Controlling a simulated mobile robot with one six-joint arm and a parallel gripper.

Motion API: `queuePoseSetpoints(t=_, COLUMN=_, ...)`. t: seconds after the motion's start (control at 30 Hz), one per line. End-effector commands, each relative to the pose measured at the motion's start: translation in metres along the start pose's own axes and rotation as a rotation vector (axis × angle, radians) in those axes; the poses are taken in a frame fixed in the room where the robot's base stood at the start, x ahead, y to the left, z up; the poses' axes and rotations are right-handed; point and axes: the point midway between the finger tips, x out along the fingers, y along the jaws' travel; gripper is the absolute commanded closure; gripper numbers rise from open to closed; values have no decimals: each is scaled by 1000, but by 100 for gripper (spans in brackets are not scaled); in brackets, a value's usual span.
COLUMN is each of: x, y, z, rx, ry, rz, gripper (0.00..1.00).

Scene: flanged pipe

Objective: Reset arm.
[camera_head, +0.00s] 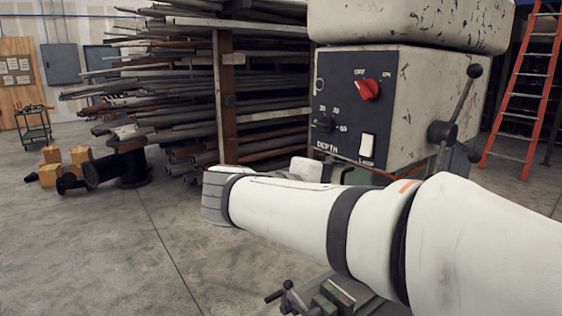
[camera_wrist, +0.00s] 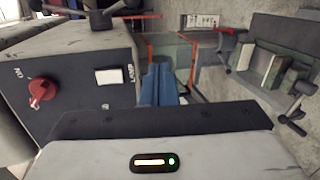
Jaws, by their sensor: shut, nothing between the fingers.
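My gripper (camera_wrist: 160,68) shows in the wrist view as two blue fingers close together, with nothing between them. Its dark and white body fills the bottom of that view. In the head view my white arm reaches from the lower right toward the middle, and the gripper is hidden there. The fingers appear beside the machine's control box (camera_wrist: 75,85), which has a red knob (camera_wrist: 42,93) and a white switch (camera_wrist: 109,76). The same control box stands at the upper right in the head view (camera_head: 425,100).
A vise (camera_wrist: 268,65) is at the right in the wrist view and partly shows low in the head view (camera_head: 335,297). A lever (camera_head: 455,120) sticks out from the machine. Black flanged pipes (camera_head: 103,170) and boxes lie on the floor at left. Open floor (camera_head: 100,260) is at front left.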

Motion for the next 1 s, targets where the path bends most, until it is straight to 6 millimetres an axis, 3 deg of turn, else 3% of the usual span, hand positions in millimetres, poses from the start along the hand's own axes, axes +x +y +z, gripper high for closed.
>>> queuePoseSetpoints(t=0.03, x=22, y=-25, z=18, rx=-5, ry=-25, rz=-115, gripper=100)
queuePoseSetpoints(t=0.1, x=41, y=-63, z=39, rx=2, ry=-44, rz=-282, gripper=100)
queuePoseSetpoints(t=0.2, x=54, y=-117, z=66, rx=54, ry=-64, rz=-515, gripper=100)
queuePoseSetpoints(t=0.3, x=55, y=-165, z=88, rx=157, ry=-77, rz=-733, gripper=100)
queuePoseSetpoints(t=0.43, x=45, y=-214, z=105, rx=346, ry=-88, rz=-969, gripper=100)
queuePoseSetpoints(t=0.63, x=31, y=-249, z=110, rx=611, ry=-93, rz=-1164, gripper=100)
queuePoseSetpoints(t=1.0, x=28, y=-256, z=109, rx=694, ry=-92, rz=-1208, gripper=100)
